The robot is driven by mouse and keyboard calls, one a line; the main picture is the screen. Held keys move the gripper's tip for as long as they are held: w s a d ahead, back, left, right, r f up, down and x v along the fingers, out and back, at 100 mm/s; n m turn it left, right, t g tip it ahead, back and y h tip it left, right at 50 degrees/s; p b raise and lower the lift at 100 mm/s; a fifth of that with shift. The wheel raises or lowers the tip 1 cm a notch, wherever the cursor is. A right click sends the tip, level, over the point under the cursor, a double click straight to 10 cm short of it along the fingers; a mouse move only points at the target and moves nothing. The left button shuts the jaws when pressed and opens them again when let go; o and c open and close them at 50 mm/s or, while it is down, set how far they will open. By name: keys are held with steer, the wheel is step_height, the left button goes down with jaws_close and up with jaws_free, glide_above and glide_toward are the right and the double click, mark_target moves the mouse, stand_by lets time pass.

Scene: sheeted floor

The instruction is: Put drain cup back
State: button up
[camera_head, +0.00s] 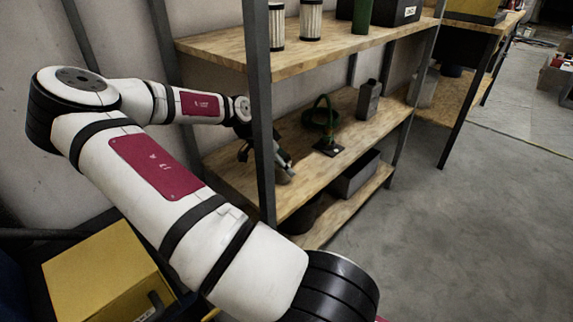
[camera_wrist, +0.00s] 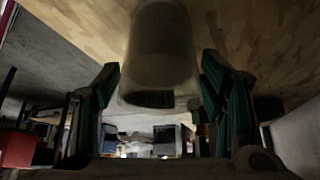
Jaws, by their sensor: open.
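A pale, rounded cup-like thing (camera_wrist: 162,45), which looks like the drain cup, shows in the wrist view against the wooden shelf board. A dark patch marks its lower end in that picture. My gripper (camera_wrist: 161,68) is open, with one dark green finger on each side of the cup. Gaps show between the cup and the fingers, so it is not gripped. In the head view my gripper reaches over the middle shelf (camera_head: 318,183) behind the front post, which hides part of it. A greyish shape (camera_head: 284,173) beside it may be the cup; it is unclear.
A dark metal post (camera_head: 259,110) stands in front of my gripper. On the middle shelf are a green looped thing (camera_head: 322,118) and a dark grey bottle (camera_head: 369,98). The upper shelf (camera_head: 215,48) holds two filters (camera_head: 311,20). A grey bin (camera_head: 355,174) sits below.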

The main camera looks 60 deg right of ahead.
steer(key=p+v, duration=0.3)
steer(key=v, duration=0.7)
steer(key=shift+p, duration=0.35)
steer(key=shift+d, duration=0.1)
